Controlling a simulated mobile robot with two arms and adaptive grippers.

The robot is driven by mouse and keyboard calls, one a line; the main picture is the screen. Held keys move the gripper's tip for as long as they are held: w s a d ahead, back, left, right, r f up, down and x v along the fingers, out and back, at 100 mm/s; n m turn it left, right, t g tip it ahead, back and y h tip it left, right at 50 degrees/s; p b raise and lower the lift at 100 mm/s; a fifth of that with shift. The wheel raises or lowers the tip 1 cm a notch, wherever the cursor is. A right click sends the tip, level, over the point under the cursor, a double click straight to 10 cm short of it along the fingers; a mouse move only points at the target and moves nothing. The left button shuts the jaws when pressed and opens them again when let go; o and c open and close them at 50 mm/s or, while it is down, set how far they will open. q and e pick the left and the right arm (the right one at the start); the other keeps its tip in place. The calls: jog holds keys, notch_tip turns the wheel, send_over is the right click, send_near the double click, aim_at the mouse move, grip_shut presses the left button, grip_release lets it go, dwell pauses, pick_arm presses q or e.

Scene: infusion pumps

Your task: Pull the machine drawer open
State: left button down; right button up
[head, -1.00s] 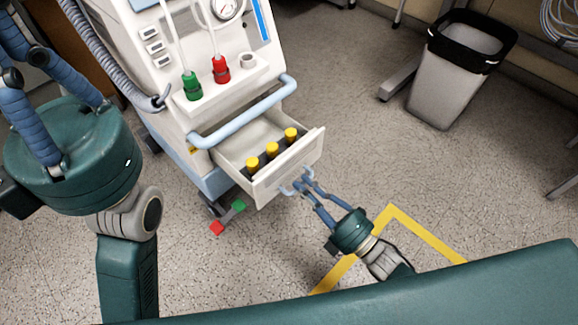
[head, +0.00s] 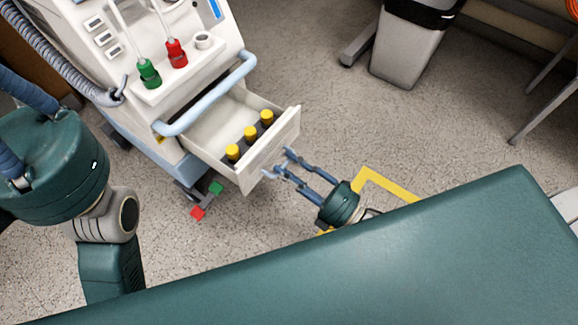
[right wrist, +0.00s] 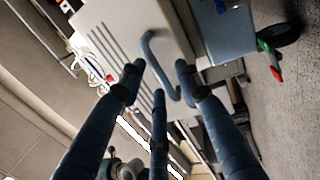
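The machine (head: 150,110) is a white and light blue cart at the upper left in the head view. Its white drawer (head: 272,150) stands pulled out, with several yellow-capped vials (head: 250,133) inside. My right gripper (head: 278,164) is in front of the drawer face, its blue fingers spread and pointing at it. In the right wrist view the blue drawer handle (right wrist: 150,48) shows between the spread fingertips (right wrist: 160,72); I see no firm grip on it. My left gripper (head: 50,165) is at the left edge in the head view, with its fingertips out of frame.
A light blue push bar (head: 210,100) crosses the machine above the drawer. A green padded surface (head: 350,265) fills the bottom of the head view. A bin (head: 408,45) stands at the upper right. The floor right of the drawer is clear.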

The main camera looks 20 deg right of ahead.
jog(key=shift+s+d, duration=0.1)
jog(key=v, duration=1.1)
jog(key=shift+s+d, duration=0.2)
jog(key=shift+s, duration=0.1)
